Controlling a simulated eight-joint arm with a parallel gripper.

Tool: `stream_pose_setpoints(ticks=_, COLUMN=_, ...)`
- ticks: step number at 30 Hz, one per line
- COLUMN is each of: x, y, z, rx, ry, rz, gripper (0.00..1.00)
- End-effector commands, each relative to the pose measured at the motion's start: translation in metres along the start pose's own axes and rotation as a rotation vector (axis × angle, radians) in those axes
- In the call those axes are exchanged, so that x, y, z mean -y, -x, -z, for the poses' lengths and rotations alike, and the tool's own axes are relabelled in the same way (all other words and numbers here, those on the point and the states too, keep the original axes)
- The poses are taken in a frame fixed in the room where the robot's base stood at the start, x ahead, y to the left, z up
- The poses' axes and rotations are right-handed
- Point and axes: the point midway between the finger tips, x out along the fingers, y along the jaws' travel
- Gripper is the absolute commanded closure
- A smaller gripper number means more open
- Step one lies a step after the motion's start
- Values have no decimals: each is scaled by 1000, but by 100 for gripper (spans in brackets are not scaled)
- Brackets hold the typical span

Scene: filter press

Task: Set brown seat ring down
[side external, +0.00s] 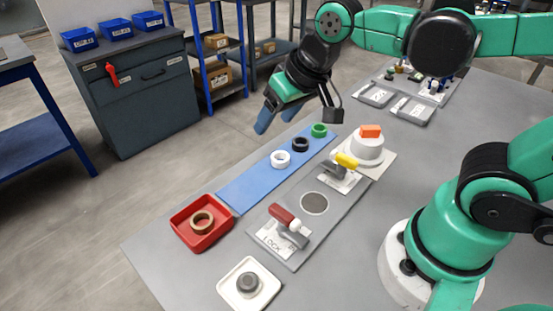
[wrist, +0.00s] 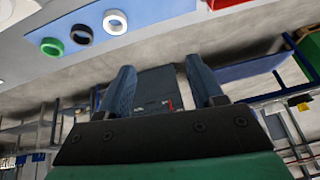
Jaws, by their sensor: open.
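The brown seat ring (side external: 202,222) lies inside the red tray (side external: 183,240) at the left front of the table. My gripper (side external: 277,117) is open and empty, raised beyond the table's far edge, well apart from the ring. Its two blue fingers also show spread in the wrist view (wrist: 160,85). The wrist view does not clearly show the brown ring.
A blue strip (side external: 243,190) bears a white ring (side external: 280,159), a black ring (side external: 300,145) and a green ring (side external: 319,130). A grey plate with a red-handled clamp (side external: 285,215) and a yellow-handled clamp (side external: 346,160) lies beside it. A white tray (side external: 233,297) holds a grey part.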

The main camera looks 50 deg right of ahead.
Motion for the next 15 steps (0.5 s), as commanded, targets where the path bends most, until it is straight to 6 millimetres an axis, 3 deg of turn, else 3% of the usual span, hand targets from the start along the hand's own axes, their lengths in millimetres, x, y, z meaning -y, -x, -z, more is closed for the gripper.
stream_pose_setpoints(ticks=3, x=-22, y=0, z=-13, rx=-87, ry=56, rz=-23, gripper=40)
stream_pose_setpoints(ticks=6, x=-31, y=-1, z=-18, rx=-129, ry=92, rz=-38, gripper=40)
stream_pose_setpoints(ticks=15, x=-34, y=-1, z=-20, rx=-147, ry=110, rz=-45, gripper=40)
